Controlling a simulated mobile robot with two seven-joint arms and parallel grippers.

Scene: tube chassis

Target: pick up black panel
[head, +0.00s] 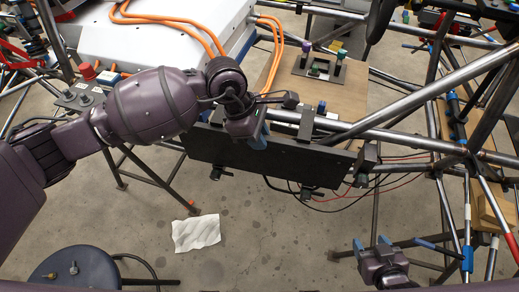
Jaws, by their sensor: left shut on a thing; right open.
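The black panel (318,166) is a long, flat dark plate. It hangs at a slight tilt in front of the tube chassis, near the middle of the head view. My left gripper (258,138) reaches in from the left and is shut on the panel's upper edge, left of its middle. Its wrist and arm hide part of that edge. Whether the panel touches the tubes behind it is unclear. My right gripper (371,243) is low on the right, below the panel and apart from it. Its blue-tipped fingers are spread and empty.
The chassis tubes (425,95) fill the right side. A white box (160,40) with orange cables (185,22) lies behind my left arm. A wooden board (345,80) sits behind the panel. A white cloth (196,233) lies on open floor; a round dark stool (75,270) is lower left.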

